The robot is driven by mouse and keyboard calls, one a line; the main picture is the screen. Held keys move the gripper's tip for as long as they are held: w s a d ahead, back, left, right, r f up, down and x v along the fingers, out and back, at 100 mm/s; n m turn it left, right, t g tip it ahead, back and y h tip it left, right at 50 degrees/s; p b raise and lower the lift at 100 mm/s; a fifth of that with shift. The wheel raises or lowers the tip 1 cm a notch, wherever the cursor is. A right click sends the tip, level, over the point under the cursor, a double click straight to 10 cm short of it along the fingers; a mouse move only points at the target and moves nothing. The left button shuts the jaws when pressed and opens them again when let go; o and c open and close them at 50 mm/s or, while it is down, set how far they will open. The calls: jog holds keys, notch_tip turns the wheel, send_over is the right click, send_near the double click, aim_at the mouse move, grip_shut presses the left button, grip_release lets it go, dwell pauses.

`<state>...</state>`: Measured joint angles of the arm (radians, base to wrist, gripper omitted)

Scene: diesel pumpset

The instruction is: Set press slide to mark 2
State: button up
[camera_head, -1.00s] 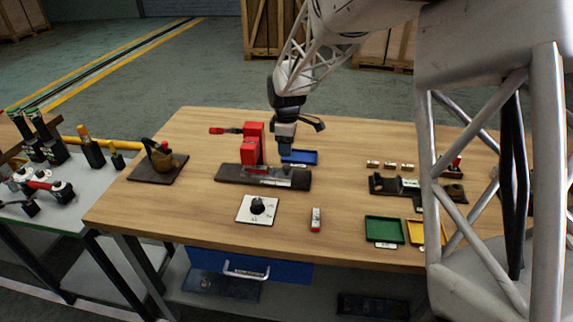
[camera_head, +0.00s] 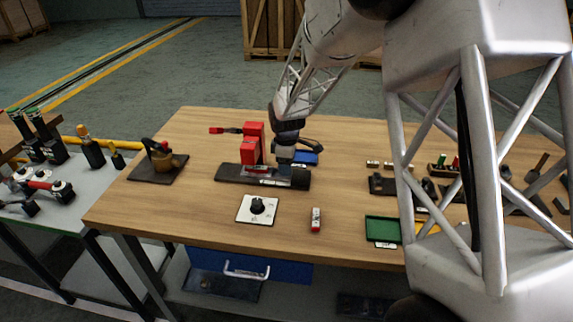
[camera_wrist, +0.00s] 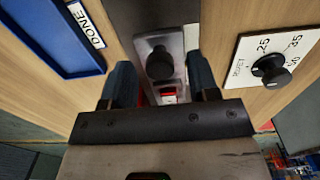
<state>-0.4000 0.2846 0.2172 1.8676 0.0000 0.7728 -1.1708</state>
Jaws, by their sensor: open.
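The red press (camera_head: 253,146) stands on a dark base (camera_head: 233,173) at the back middle of the workbench. The press slide is a metal strip with a dark round knob (camera_wrist: 159,63) in the wrist view. My gripper (camera_head: 284,170) is low over the right part of the press base. In the wrist view my gripper (camera_wrist: 161,88) is open, one finger on each side of the knob, with no clear contact. The slide's marks cannot be read, and my gripper hides part of the slide in the head view.
A white dial plate (camera_head: 258,208) with a black knob lies in front of the press. A blue tray (camera_head: 306,158) is behind my gripper. A small red and white block (camera_head: 316,219) and a green tray (camera_head: 382,229) are at front right.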

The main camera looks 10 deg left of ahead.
aim_at(274, 173)
jog(key=shift+f, duration=0.1)
jog(key=shift+c, duration=0.3)
grip_shut()
jog(key=shift+a, duration=2.25)
jog(key=shift+o, duration=0.3)
grip_release()
notch_tip(274, 173, up, 8)
